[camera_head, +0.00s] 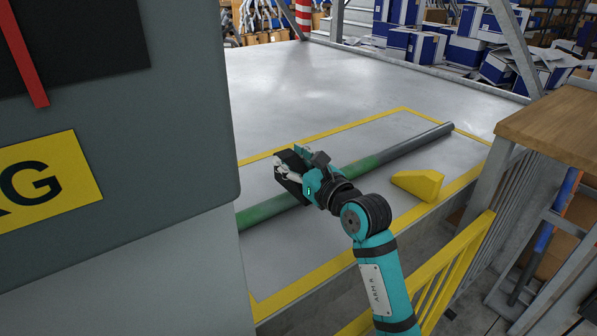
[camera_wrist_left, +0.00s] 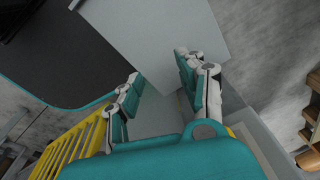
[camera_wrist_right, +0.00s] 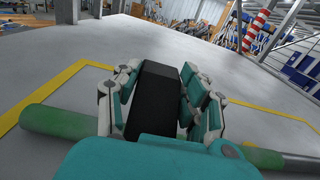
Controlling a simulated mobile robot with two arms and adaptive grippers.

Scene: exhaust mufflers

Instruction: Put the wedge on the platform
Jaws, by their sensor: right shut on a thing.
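My right gripper (camera_head: 291,168) is shut on a black block (camera_wrist_right: 154,98), seemingly a wedge, held above the platform (camera_head: 300,257) near the green pipe. The block sits between the fingers in the right wrist view; it shows as a dark piece (camera_head: 290,184) in the head view. A yellow wedge (camera_head: 418,184) lies on the platform, on the near side of the pipe. The platform is grey with a yellow painted border. My left gripper (camera_wrist_left: 160,72) is open and empty in the left wrist view, and is not in the head view.
A long green and grey pipe (camera_head: 395,152) lies across the platform, passing behind my right gripper. A yellow railing (camera_head: 440,270) and a wooden-topped bench (camera_head: 555,125) stand at the right. A large grey cabinet (camera_head: 150,240) blocks the left.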

